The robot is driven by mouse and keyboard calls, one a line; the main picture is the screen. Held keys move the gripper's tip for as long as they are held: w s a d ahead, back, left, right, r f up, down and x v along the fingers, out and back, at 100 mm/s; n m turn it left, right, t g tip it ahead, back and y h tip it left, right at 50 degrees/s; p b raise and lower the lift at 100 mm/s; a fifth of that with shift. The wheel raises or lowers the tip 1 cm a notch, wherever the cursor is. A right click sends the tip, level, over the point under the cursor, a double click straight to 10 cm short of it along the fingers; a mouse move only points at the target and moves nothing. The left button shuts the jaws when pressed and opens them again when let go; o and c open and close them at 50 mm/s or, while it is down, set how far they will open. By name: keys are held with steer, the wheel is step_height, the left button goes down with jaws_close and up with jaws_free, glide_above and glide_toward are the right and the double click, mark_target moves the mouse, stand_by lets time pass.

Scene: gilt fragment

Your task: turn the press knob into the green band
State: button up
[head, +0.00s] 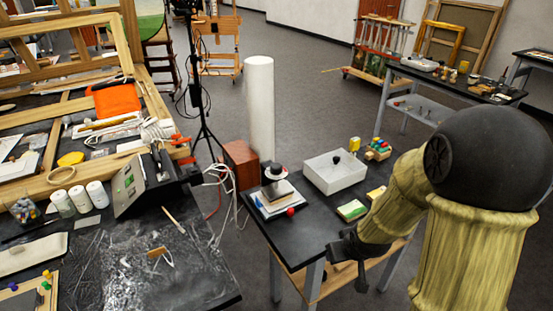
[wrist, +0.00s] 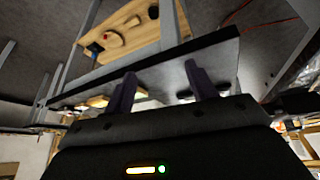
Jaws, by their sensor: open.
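The press (head: 276,195) stands on the small dark table, a low stack of pale plates with a dark block on top. A round black knob (head: 275,171) with a pale ring sits at its top. I cannot make out a green band on it. My gripper (head: 347,262) is open and empty at the table's right front edge, to the right of the press and apart from it. In the wrist view my gripper (wrist: 162,88) shows two separated dark fingers pointing at the table edge; the knob does not show there.
A brown box (head: 240,165) and white column (head: 260,105) are behind. A wooden shelf (wrist: 150,45) hangs below.

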mark_target(279, 171)
steer(key=w+a+n+t+y+p, duration=0.1)
steer(key=w+a+p, duration=0.1)
steer(key=w, duration=0.1)
steer(key=w+a+n+t+y+p, duration=0.1)
steer(key=w+a+y+p, duration=0.1)
steer(key=w, duration=0.1)
steer(key=w+a+n+t+y+p, duration=0.1)
steer(key=w+a+p, duration=0.1)
steer(key=w+a, duration=0.1)
steer(key=shift+r+t+p, duration=0.25)
steer(key=shift+t+p, duration=0.05)
steer(key=w+a+r+t+y+p, duration=0.2)
steer(key=a+r+t+y+p, duration=0.1)
steer(key=r+t+y+p, duration=0.1)
steer(key=r+t+p, duration=0.1)
steer(key=t+p, duration=0.1)
steer(key=shift+w+a+r+m+t, duration=0.2)
steer(key=shift+w+a+m+t, duration=0.15)
steer(key=shift+w+m+t, duration=0.05)
steer(key=shift+w+p, duration=0.1)
steer(key=shift+p, duration=0.2)
steer(key=p+x, duration=0.5)
steer(key=x, duration=1.2)
steer(key=shift+a+f+p, duration=0.1)
steer(key=shift+p, duration=0.2)
steer(key=c, duration=1)
